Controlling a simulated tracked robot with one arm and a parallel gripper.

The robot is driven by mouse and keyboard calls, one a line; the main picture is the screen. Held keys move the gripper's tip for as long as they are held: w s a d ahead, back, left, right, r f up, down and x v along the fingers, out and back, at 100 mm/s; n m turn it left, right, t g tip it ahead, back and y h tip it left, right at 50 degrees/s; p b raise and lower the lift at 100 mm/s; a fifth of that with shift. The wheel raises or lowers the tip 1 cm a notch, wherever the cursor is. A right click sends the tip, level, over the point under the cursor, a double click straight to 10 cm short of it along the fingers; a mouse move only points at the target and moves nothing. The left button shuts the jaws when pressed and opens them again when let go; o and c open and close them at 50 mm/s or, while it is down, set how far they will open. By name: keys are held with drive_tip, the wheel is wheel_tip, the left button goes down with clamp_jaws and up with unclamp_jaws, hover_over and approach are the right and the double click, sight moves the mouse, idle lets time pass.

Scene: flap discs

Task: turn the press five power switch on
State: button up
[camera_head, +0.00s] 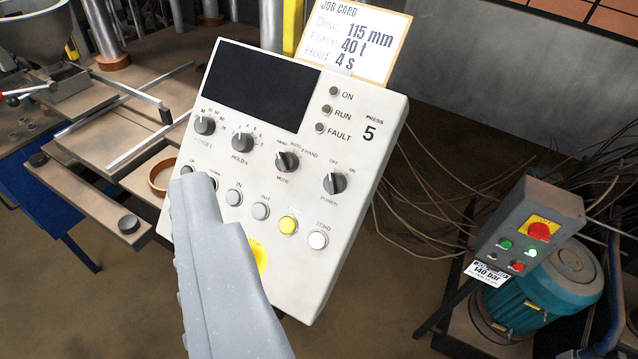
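The press 5 panel (292,215) is a white tilted box in the middle of the view. Its power switch (334,183) is a dark round knob at the right end of the knob row, with OFF and ON printed above it. I cannot tell for sure which mark the knob points to. The ON lamp (334,91) looks dark. My gripper (197,185) shows as a grey shape at lower left, in front of the panel's lower left part and left of the power switch. It covers some buttons there. I cannot make out two separate fingertips or anything held.
A job card (352,40) stands behind the panel's top. A grey control box (528,235) and teal motor (545,295) are at right. Cables hang between.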

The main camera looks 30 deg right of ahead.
drive_tip(key=w+a+m+t+y+p, duration=0.25)
drive_tip(key=w+a, duration=0.25)
drive_tip(key=w, duration=0.7)
drive_tip(key=m+g+h+p, duration=0.65)
drive_tip(key=m+h, duration=0.25)
drive_tip(key=h, duration=0.8)
approach(330, 188)
drive_tip(key=shift+g, duration=0.3)
drive_tip(key=x, duration=0.9)
drive_tip(key=shift+w+f+p, duration=0.15)
drive_tip(key=shift+w+p, duration=0.1)
drive_tip(key=shift+p, duration=0.15)
